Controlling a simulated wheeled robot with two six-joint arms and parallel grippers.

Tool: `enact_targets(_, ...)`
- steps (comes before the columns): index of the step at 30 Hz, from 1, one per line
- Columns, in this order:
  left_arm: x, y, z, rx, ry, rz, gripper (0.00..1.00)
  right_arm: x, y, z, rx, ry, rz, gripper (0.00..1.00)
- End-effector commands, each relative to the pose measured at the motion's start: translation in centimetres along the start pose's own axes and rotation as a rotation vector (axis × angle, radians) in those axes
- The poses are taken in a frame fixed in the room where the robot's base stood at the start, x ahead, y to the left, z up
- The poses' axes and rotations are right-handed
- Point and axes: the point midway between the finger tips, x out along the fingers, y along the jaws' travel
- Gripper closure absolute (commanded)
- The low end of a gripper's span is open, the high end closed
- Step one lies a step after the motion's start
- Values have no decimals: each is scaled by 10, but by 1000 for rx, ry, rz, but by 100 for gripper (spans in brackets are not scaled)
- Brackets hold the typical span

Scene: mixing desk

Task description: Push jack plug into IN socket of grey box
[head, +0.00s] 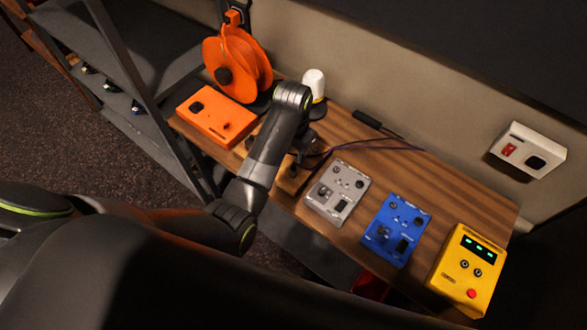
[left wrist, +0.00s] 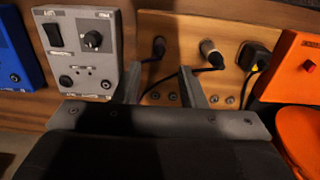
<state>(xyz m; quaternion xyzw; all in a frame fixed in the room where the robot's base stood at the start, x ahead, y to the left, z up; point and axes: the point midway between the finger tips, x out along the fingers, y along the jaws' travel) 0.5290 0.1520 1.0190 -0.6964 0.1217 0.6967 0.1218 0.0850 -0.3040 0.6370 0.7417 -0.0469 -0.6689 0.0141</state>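The grey box (head: 345,184) stands on the wooden desk, left of the blue box. In the left wrist view the grey box (left wrist: 75,62) shows a black switch, a knob and two round dark fittings; no label is readable. Two dark plug-like ends (left wrist: 158,46) and (left wrist: 211,54) stand on a wooden block (left wrist: 183,27) beside it; I cannot tell which is the jack plug. A dark cable runs from the right one. My left gripper (head: 303,150) is over the desk just left of the grey box. Its fingers (left wrist: 161,82) are apart, with nothing clearly held between them. My right gripper is not seen.
The blue box (head: 381,246) and yellow box (head: 463,286) stand to the right. An orange box (head: 228,127), an orange reel (head: 235,58) and a white-topped object (head: 314,80) are at the left. A white wall box (head: 524,150) hangs behind. Dark cables (head: 360,148) cross the desk's back.

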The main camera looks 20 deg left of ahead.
Motion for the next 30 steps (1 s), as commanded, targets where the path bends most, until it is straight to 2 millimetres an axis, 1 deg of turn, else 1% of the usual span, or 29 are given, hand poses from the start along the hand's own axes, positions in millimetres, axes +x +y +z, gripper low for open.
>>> enact_targets(10,0,1,-1,3,-2,0,63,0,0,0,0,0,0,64)
enact_targets(14,5,0,-1,2,-2,0,63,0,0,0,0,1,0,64)
enact_targets(17,14,0,-1,2,-5,1,63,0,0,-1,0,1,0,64)
enact_targets(25,53,0,0,2,-6,1,63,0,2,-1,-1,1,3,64)
enact_targets(27,65,0,0,2,-4,0,63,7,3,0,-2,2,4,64)
enact_targets(30,76,0,-1,2,-3,0,63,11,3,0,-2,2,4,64)
